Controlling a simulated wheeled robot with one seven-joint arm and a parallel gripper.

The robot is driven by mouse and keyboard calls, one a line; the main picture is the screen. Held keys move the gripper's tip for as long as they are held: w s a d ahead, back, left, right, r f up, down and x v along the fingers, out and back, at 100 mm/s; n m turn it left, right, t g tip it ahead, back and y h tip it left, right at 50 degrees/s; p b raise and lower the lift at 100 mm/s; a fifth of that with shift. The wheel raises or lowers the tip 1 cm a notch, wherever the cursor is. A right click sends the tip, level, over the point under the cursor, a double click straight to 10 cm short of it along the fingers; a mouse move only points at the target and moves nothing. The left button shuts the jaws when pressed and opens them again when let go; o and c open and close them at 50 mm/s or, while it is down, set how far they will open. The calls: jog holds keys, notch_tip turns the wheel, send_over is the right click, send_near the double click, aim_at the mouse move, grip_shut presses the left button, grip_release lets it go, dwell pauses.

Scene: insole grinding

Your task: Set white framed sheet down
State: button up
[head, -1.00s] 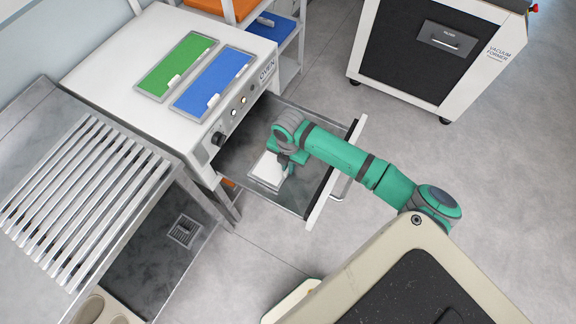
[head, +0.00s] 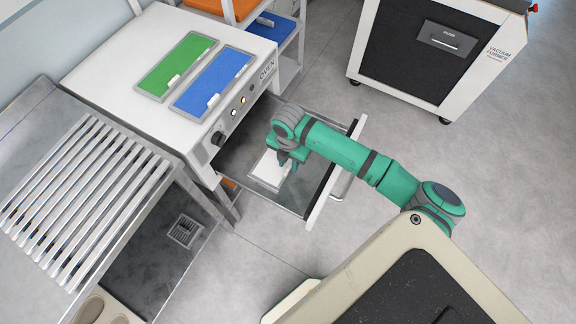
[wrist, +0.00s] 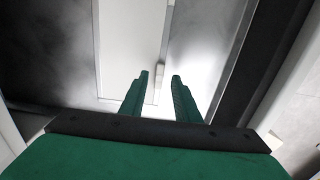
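The white framed sheet (head: 266,172) lies in the pulled-out oven drawer (head: 296,202), apparently flat on its floor. In the wrist view the sheet (wrist: 130,40) fills the upper middle, with a small pale tab (wrist: 159,70) on its edge. My gripper (head: 288,166) is over the sheet's right side in the head view. In the wrist view its two green fingers (wrist: 160,77) are spread apart, with clear gaps on both sides of the tab. They hold nothing. My gripper hides part of the sheet in the head view.
The oven (head: 150,60) carries a green framed sheet (head: 176,66) and a blue framed sheet (head: 214,82) on top. The drawer front (head: 334,178) stands between my gripper and the open floor. A slatted metal table (head: 70,200) is at the left.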

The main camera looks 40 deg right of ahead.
notch_tip(320, 180, up, 10)
dwell(0.4)
jog(key=shift+f, duration=0.1)
